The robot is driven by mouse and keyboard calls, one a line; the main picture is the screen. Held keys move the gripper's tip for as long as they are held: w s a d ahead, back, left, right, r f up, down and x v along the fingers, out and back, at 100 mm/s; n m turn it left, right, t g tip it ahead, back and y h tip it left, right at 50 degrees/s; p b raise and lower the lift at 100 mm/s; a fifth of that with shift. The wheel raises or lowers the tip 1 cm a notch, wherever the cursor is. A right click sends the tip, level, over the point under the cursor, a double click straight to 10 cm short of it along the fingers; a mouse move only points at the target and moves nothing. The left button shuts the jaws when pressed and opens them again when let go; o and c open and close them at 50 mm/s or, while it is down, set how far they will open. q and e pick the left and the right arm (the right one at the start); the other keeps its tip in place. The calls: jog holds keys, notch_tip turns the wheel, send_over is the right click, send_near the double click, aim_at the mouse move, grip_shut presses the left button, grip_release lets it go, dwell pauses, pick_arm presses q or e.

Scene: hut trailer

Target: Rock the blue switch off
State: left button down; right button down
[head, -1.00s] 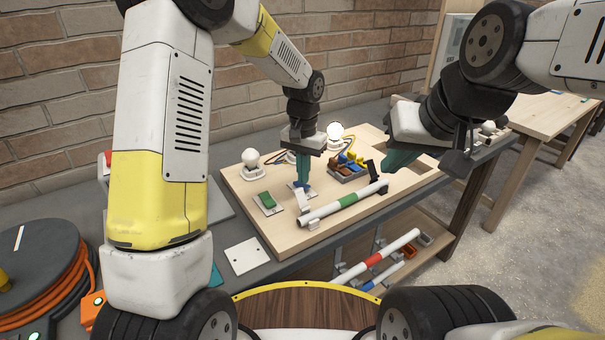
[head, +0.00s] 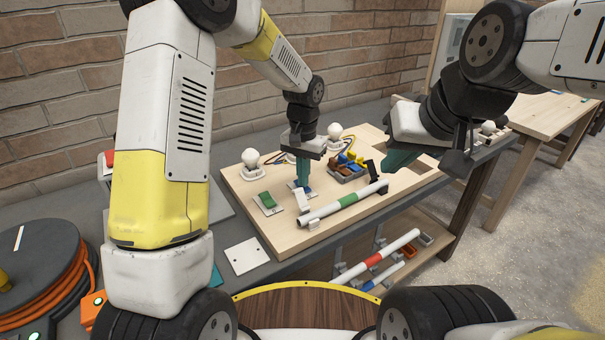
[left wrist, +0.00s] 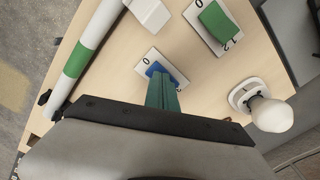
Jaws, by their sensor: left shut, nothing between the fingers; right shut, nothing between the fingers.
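The blue switch (left wrist: 153,70) sits on a white plate (left wrist: 148,58) on the wooden board; a "0" shows at one end of the plate. My left gripper (head: 304,184) is shut, pointing down, its green fingertips on or very close to the blue rocker. The left wrist view shows these fingers (left wrist: 163,92) covering part of the rocker and the plate's other end. Which way the rocker tilts is hard to tell. My right gripper (head: 392,166) is shut and empty above the board's right part. The rear bulb (head: 335,131) looks white and unlit.
A green switch (head: 267,201) and a white switch (head: 302,200) flank the blue one. Another bulb (head: 250,158) stands behind the green switch. A white tube with a green band (head: 348,200) lies in front.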

pick_arm(q)
notch_tip(320, 180, up, 7)
dwell(0.7)
jog(key=shift+f, duration=0.1)
